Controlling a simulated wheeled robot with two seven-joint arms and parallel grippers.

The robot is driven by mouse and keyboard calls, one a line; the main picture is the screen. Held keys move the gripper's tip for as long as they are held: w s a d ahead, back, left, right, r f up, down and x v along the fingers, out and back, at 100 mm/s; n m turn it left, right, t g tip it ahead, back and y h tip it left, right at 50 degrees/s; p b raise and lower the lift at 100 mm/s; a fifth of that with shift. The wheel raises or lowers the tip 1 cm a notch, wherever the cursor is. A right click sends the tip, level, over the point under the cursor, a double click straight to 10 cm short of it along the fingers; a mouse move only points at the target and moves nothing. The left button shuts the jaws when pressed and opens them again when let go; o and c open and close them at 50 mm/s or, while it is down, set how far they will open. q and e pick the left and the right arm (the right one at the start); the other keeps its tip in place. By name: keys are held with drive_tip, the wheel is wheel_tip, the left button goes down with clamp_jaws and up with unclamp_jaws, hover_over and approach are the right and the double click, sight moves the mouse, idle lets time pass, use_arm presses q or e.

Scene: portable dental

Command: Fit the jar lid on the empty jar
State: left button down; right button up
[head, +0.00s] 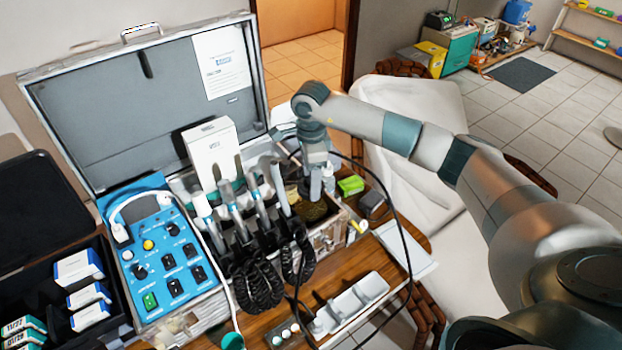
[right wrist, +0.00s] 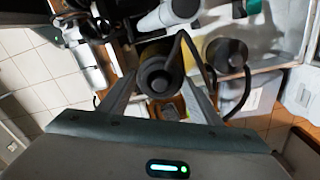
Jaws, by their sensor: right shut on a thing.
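My right gripper (head: 316,196) points down into the small right-hand compartment of the open case. In the right wrist view its fingers (right wrist: 160,92) are shut on a dark round jar lid with a raised centre (right wrist: 157,77). A yellowish surface shows just behind the lid; I cannot tell whether the lid is seated on a jar or apart from it. A second dark round thing with a yellowish side (right wrist: 228,56), perhaps a jar, stands to the right in that view. In the head view the gripper and wrist hide most of this. My left gripper is not in view.
The metal case (head: 327,238) has a blue control panel (head: 163,262) and several hanging handpieces with coiled black hoses (head: 255,280) left of the gripper. A white box (head: 212,152) stands behind them. A green block (head: 351,186) and white tray (head: 352,302) lie nearby.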

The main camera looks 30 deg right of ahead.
drive_tip(key=shift+f, duration=0.1)
drive_tip(key=shift+f+b, duration=0.95)
drive_tip(key=shift+f, duration=0.1)
drive_tip(key=shift+f+b, duration=0.35)
drive_tip(key=shift+b, duration=0.25)
drive_tip(key=shift+f+b, duration=0.15)
drive_tip(key=shift+b, duration=0.3)
idle(0.6)
drive_tip(key=o, duration=1.1)
